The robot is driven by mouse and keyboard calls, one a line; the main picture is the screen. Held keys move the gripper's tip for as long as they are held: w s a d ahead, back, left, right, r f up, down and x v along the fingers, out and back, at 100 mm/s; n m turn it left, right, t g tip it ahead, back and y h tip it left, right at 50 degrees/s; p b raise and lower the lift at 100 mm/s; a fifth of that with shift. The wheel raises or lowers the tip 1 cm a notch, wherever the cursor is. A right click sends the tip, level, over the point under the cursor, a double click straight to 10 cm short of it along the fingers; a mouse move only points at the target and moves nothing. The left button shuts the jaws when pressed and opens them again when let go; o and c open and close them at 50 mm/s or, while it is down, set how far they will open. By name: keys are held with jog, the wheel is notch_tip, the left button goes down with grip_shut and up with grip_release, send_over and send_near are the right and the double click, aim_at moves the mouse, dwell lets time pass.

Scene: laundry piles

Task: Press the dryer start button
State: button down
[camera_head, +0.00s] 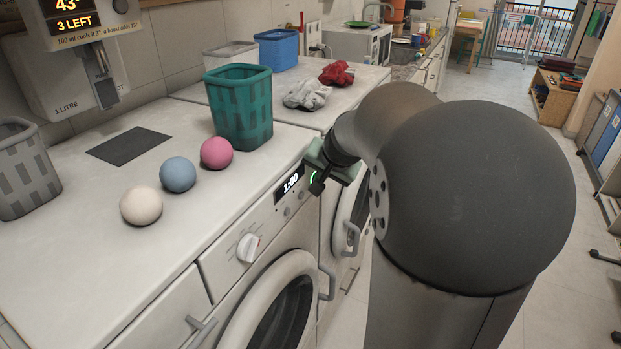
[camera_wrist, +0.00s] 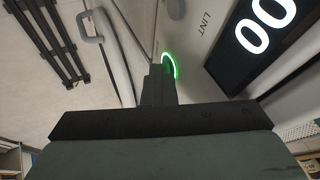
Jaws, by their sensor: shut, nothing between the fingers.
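The dryer (camera_head: 222,268) is the white front-loader with a display (camera_head: 290,182) reading 1:00 and a white knob (camera_head: 248,247). A green lit ring, which looks like the start button (camera_head: 312,178), is at the right end of its panel. In the wrist view the ring (camera_wrist: 175,66) is partly hidden behind my fingertips, beside the word LINT and the display (camera_wrist: 266,30). My gripper (camera_head: 317,187) is shut and empty, with its tips right at the ring. I cannot tell whether they touch or press it.
White (camera_head: 141,205), blue (camera_head: 178,174) and pink (camera_head: 216,153) balls and a teal basket (camera_head: 240,108) sit on top. Door handles (camera_head: 327,283) stick out below the panel. Grey and red cloths (camera_head: 337,73) lie on the farther machine.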

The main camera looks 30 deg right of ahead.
jog(key=shift+w+a+r, duration=0.1)
jog(key=shift+w+a, duration=0.15)
jog(key=shift+a, duration=0.15)
jog(key=s+d+r+b, duration=0.2)
jog(key=s+r, duration=0.5)
jog(key=s, duration=0.2)
jog(key=shift+s+d+r, duration=0.35)
jog(key=shift+s+r, duration=0.05)
dwell(0.3)
jog(key=s+a+f+n+g+y, duration=0.2)
jog(key=s+a+f+n+g, duration=0.25)
jog(key=a+f, duration=0.7)
jog(key=s+a+f+n+g+h+p, duration=0.1)
jog(key=s+a+f+n+g, duration=0.1)
jog(key=s+a+f+n, duration=0.3)
jog(key=s+a+f, duration=0.1)
jog(key=s+a, duration=0.2)
jog(key=s, duration=0.2)
jog(key=shift+s+a+f+n, duration=0.35)
jog(key=shift+s+f, duration=0.05)
jog(key=shift+g, duration=0.25)
